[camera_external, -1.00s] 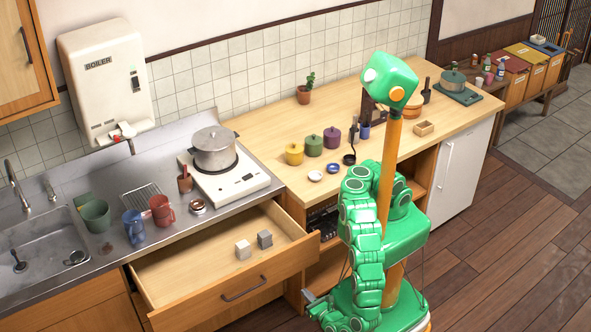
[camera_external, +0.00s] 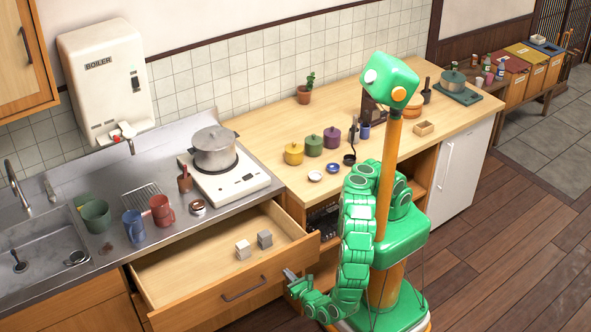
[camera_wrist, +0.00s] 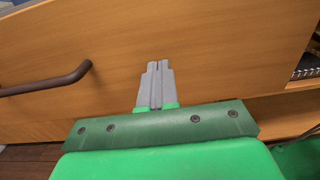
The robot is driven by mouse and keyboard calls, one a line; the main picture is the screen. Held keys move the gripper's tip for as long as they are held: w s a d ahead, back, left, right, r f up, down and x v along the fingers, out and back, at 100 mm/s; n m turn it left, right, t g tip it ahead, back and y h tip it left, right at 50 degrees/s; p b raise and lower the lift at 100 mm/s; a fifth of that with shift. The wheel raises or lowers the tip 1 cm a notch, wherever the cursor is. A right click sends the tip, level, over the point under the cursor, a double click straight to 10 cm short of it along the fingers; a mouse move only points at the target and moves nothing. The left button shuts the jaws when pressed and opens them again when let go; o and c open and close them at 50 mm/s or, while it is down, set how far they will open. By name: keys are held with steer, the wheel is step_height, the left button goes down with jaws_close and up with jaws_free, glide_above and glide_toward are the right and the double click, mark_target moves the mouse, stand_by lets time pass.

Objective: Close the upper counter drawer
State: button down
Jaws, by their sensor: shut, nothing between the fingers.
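The upper counter drawer (camera_external: 185,308) is pulled far out from under the steel counter. Its wooden front carries a dark bar handle (camera_external: 244,289). My gripper (camera_external: 289,275) is shut and empty, near the right end of the drawer front. In the wrist view, my gripper (camera_wrist: 157,66) points at the drawer front (camera_wrist: 215,45), with the handle (camera_wrist: 50,82) to its left. I cannot tell whether the fingertips touch the wood.
A pot (camera_external: 215,158) stands on a white stove (camera_external: 235,186) above the drawer. Blue (camera_external: 134,226) and red (camera_external: 161,210) mugs stand near the counter edge. An open shelf (camera_external: 322,222) is right of the drawer. The floor at right is clear.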

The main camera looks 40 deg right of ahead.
steer(key=shift+w, duration=0.85)
glide_above(249, 241)
steer(key=s, duration=0.1)
steer(key=shift+a, duration=0.1)
steer(key=shift+w+r, duration=0.1)
steer(key=shift+w, duration=0.4)
steer(key=shift+w, duration=0.1)
stand_by(0.5)
steer(key=s, duration=1.5)
